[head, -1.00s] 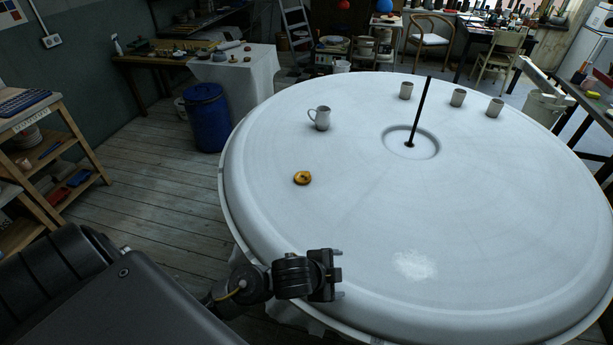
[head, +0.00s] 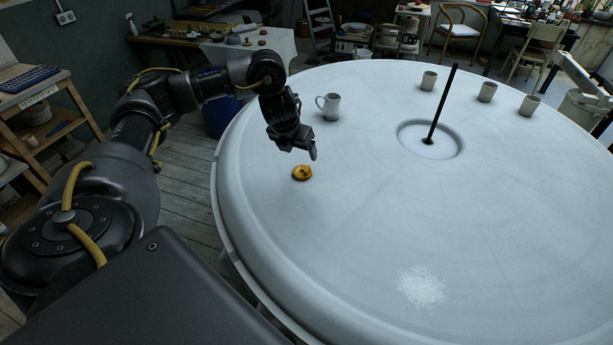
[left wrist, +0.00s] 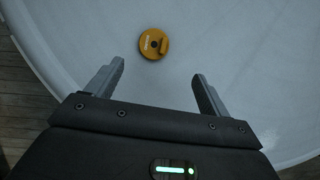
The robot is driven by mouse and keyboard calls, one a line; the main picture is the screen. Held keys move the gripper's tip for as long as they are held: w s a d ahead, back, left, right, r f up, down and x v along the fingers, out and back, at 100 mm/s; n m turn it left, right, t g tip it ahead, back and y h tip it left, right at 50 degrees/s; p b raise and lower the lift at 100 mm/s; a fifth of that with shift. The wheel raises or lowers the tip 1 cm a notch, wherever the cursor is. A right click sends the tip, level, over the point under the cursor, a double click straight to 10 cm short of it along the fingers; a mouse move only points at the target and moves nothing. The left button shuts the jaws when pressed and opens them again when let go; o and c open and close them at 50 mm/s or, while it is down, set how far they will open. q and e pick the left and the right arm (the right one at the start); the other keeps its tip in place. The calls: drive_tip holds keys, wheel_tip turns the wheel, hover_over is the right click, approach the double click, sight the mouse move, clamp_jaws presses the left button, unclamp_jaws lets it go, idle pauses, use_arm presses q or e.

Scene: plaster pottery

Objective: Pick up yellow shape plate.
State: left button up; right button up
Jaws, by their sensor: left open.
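The yellow shape plate (head: 302,173) is a small round disc with a dark spot, lying flat on the large white round table (head: 350,240) near its left side. My left gripper (head: 306,152) is above the table, just above and behind the plate in the head view. In the left wrist view the plate (left wrist: 154,44) lies beyond the fingertips, a little left of the middle between the fingers. My left gripper (left wrist: 158,72) is open with nothing between its fingers. My right gripper is not in view.
A grey mug (head: 329,106) stands behind the plate, close to my left gripper. Several grey cups (head: 487,92) stand along the far side. A dark upright rod (head: 442,105) rises from a round recess.

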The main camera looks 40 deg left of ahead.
use_arm(q)
drive_tip(key=f, duration=0.1)
drive_tip(key=b, duration=0.3)
approach(303, 170)
drive_tip(key=shift+x, duration=1.05)
drive_tip(key=shift+p+x, duration=0.65)
drive_tip(key=shift+x, duration=2)
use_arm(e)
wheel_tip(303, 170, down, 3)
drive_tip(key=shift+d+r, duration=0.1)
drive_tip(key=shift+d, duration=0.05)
use_arm(q)
drive_tip(key=c, duration=1.1)
drive_tip(key=shift+o, duration=0.2)
drive_tip(key=shift+r, duration=0.1)
